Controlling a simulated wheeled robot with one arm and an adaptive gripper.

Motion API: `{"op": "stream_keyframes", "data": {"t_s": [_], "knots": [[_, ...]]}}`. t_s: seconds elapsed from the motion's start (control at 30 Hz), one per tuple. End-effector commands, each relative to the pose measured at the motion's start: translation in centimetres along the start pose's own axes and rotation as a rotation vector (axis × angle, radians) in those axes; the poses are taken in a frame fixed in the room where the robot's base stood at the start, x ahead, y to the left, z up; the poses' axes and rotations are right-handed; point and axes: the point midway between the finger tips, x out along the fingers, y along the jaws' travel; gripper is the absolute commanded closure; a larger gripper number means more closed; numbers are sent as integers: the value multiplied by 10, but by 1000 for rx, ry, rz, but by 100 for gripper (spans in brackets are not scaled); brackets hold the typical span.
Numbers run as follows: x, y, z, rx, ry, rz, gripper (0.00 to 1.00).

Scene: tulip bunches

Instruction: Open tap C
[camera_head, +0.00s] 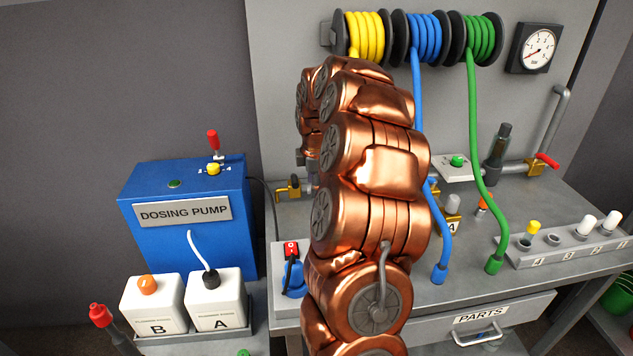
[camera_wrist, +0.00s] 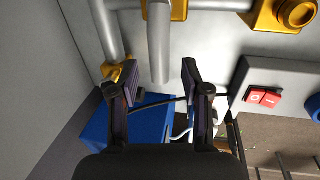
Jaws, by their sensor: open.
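No letter C is readable, so I cannot tell for sure which tap is C. In the wrist view a grey bar (camera_wrist: 159,50) extends from a brass fitting (camera_wrist: 178,10) at the top, its free end between my fingers. My gripper (camera_wrist: 158,80) is open around that end; contact cannot be made out. In the head view my copper arm hides my gripper and much of the middle of the bench. A brass tap (camera_head: 290,188) shows left of my arm. A tap marked A (camera_head: 452,215) shows right of it, and a red-handled brass tap (camera_head: 537,166) stands farther right.
The blue dosing pump (camera_head: 190,180) stands left of the bench, with white canisters in front. A numbered rack (camera_head: 570,247) lies at right.

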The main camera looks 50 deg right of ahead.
Motion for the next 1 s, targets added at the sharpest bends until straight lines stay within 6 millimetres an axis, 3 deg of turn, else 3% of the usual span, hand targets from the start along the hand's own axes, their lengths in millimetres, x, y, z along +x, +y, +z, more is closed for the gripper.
{"op": "stream_keyframes", "data": {"t_s": [0.33,0.8,1.0], "knots": [[8,0,2,3,0,0,53],[8,-1,2,3,0,-1,100],[8,-1,2,3,0,-2,100]]}}
